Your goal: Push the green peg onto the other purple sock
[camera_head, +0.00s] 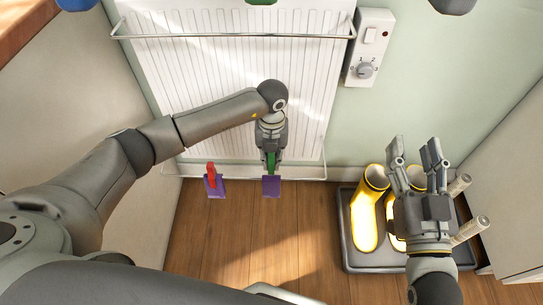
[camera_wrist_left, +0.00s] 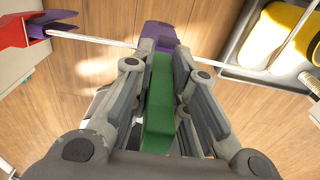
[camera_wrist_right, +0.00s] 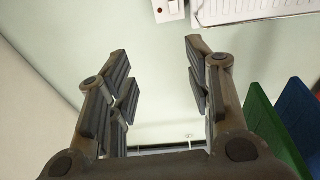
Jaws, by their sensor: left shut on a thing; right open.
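My left gripper (camera_head: 270,160) is shut on the green peg (camera_head: 271,162) at the lower rail of the white radiator. In the left wrist view the green peg (camera_wrist_left: 159,100) lies between the fingers, its far end at a purple sock (camera_wrist_left: 159,32). This purple sock (camera_head: 271,186) hangs at the rail just below the gripper; whether the peg grips it fully is hidden. The other purple sock (camera_head: 215,188) hangs to the left with a red peg (camera_head: 211,174) on it. My right gripper (camera_head: 416,160) is open and empty, above the boot tray.
The white radiator (camera_head: 190,80) has an upper rail (camera_head: 230,37) and a lower rail (camera_head: 310,179). A control box (camera_head: 368,48) is on the wall to its right. Yellow boots (camera_head: 364,220) stand in a grey tray (camera_head: 348,262) at the right. The wooden floor (camera_head: 240,240) is clear.

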